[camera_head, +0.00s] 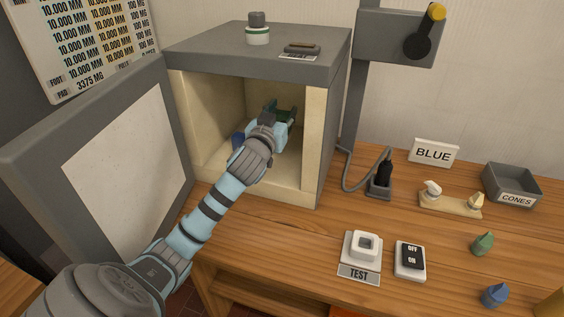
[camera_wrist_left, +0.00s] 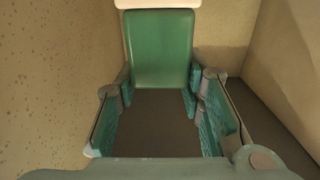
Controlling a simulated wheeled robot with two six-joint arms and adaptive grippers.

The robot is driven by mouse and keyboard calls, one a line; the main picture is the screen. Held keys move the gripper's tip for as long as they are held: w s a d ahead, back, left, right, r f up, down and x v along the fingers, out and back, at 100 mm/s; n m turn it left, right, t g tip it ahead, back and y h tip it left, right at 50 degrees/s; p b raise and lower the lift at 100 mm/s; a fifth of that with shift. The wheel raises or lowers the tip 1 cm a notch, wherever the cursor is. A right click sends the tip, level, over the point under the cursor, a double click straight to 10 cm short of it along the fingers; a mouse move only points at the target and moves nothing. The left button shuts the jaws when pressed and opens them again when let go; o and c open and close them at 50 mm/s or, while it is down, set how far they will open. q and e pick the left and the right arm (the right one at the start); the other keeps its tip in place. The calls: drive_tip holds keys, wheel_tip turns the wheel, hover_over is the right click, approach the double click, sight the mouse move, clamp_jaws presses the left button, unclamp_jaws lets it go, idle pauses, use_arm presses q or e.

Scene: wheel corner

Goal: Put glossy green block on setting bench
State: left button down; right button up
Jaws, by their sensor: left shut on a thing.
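The glossy green block (camera_wrist_left: 161,48) is between the fingertips of my left gripper (camera_wrist_left: 160,82), which is shut on it. In the head view, my left arm reaches through the open front of a grey box-shaped furnace (camera_head: 335,110), and the left gripper (camera_head: 276,115) is inside. Only a small dark green part of the block (camera_head: 290,113) shows there. A wooden bench (camera_head: 300,235) carries the furnace; no label marks it as the setting bench. My right gripper is not in view.
The furnace door (camera_head: 110,160) stands open at left. On the bench are a TEST button (camera_head: 362,248), an OFF/ON switch (camera_head: 410,260), a CONES tray (camera_head: 512,184) and small cones. The bench's front middle is clear.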

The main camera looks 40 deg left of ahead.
use_arm(q)
wheel_tip(320, 180, down, 10)
drive_tip(key=b, duration=0.3)
drive_tip(key=shift+r, duration=0.2)
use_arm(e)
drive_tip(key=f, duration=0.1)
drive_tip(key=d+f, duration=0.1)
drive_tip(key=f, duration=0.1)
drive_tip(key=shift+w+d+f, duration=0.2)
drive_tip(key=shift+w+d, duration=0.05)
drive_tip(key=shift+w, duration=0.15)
use_arm(q)
drive_tip(key=c, duration=1.1)
unclamp_jaws()
